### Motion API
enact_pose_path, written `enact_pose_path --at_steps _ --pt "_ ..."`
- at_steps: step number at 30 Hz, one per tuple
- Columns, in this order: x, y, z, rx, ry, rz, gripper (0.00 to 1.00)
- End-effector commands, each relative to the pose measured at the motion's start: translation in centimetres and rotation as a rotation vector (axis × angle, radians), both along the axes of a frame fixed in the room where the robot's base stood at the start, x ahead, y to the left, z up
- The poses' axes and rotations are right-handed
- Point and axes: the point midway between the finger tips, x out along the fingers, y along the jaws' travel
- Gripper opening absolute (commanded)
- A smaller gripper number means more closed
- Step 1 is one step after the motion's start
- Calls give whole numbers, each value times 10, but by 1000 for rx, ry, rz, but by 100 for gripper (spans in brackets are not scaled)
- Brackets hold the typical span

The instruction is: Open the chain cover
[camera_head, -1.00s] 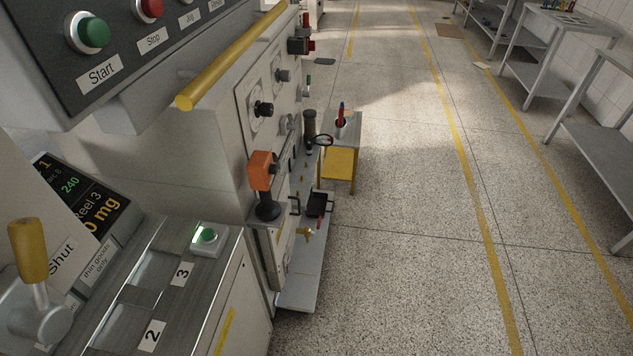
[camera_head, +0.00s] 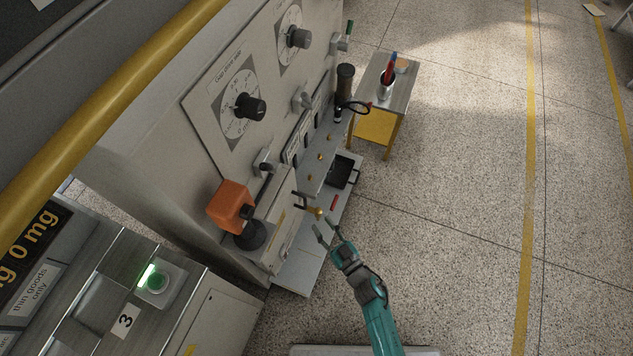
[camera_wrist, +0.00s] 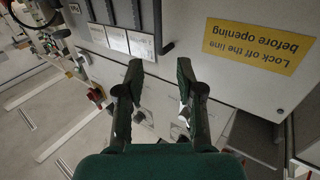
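A pale grey machine panel carries a yellow label reading "Lock off the line before opening", upside down in the wrist view (camera_wrist: 260,45). I take this panel to be the chain cover (camera_wrist: 225,85). A dark bar handle (camera_wrist: 157,22) stands left of the label. In the head view, the likely cover is the low grey panel (camera_head: 284,232) below the orange box, with a small black handle (camera_head: 300,201) near its edge. My gripper (camera_head: 327,229) is open and empty, just right of that panel. In the wrist view its two fingers (camera_wrist: 159,70) are apart, with nothing between them.
An orange box (camera_head: 231,207) on a black base and a brass knob (camera_head: 318,212) stand close to the gripper. A black tray (camera_head: 343,170) and a small side table (camera_head: 384,87) are beyond. A yellow rail (camera_head: 100,130) crosses the upper left. The floor at right is clear.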

Motion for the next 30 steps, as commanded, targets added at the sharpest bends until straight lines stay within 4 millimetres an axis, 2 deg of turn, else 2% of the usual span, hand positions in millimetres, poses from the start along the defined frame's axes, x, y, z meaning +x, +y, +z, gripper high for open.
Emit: enact_pose_path --at_steps 7,15,21,30 --pt "18 14 0 0 -2 6 37" --pt "57 42 0 1 -1 5 37" --pt "78 58 0 1 -1 4 37" --pt "88 65 -1 0 1 3 37"
